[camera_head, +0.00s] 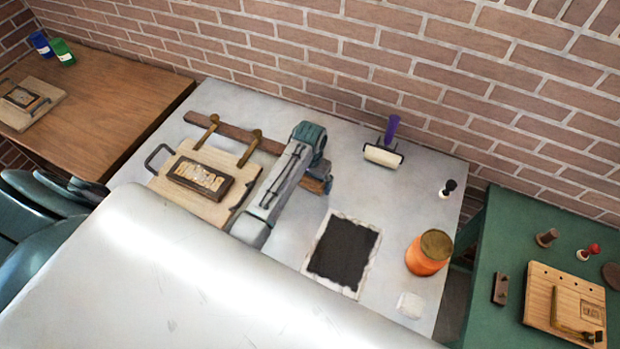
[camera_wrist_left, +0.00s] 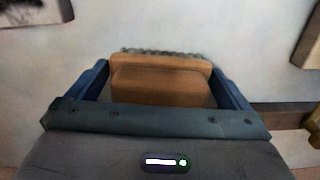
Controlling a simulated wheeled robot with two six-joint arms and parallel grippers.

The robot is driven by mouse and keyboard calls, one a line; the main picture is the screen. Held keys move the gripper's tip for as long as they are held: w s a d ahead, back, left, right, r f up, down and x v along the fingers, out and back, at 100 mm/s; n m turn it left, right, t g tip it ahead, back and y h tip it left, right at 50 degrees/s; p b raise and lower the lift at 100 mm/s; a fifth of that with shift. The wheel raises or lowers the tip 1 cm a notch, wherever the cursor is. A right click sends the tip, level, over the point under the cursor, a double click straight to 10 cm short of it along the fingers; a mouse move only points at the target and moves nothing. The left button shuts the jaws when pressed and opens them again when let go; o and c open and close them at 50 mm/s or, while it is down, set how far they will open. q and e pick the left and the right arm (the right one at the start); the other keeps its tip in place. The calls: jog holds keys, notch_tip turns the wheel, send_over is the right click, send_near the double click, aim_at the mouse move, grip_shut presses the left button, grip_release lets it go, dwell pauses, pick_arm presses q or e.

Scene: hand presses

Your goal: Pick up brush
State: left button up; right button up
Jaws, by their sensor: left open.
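The brush is a brown wooden block with a strip of dark bristles along its far edge. In the left wrist view the brush (camera_wrist_left: 160,85) lies between the two blue fingers of my left gripper (camera_wrist_left: 162,80), with a narrow gap at each side. In the head view the brush (camera_head: 317,185) shows only partly, under the end of my left arm, on the grey table. My left gripper (camera_head: 322,170) is open and low over it, its fingertips mostly hidden there. My right gripper is not in view.
On the grey table (camera_head: 300,260) are a wooden press board (camera_head: 165,183) to the left, a purple-handled roller (camera_head: 384,153) behind, a black slab (camera_head: 343,255) in front, an orange jar (camera_head: 427,256) and a small stamp (camera_head: 447,188) to the right. A brick wall stands behind.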

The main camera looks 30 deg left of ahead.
pick_arm(q)
jog(key=c, duration=0.7)
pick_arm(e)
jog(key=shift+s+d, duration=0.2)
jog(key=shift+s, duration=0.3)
pick_arm(q)
jog(key=shift+c, duration=0.2)
notch_tip(320, 180, up, 9)
jog(key=b, duration=0.2)
jog(key=shift+w+b, duration=0.1)
jog(key=shift+b, duration=0.2)
jog(key=shift+r, duration=0.5)
jog(key=o, duration=0.4)
jog(key=shift+c, duration=1.4)
jog(key=shift+f, duration=0.1)
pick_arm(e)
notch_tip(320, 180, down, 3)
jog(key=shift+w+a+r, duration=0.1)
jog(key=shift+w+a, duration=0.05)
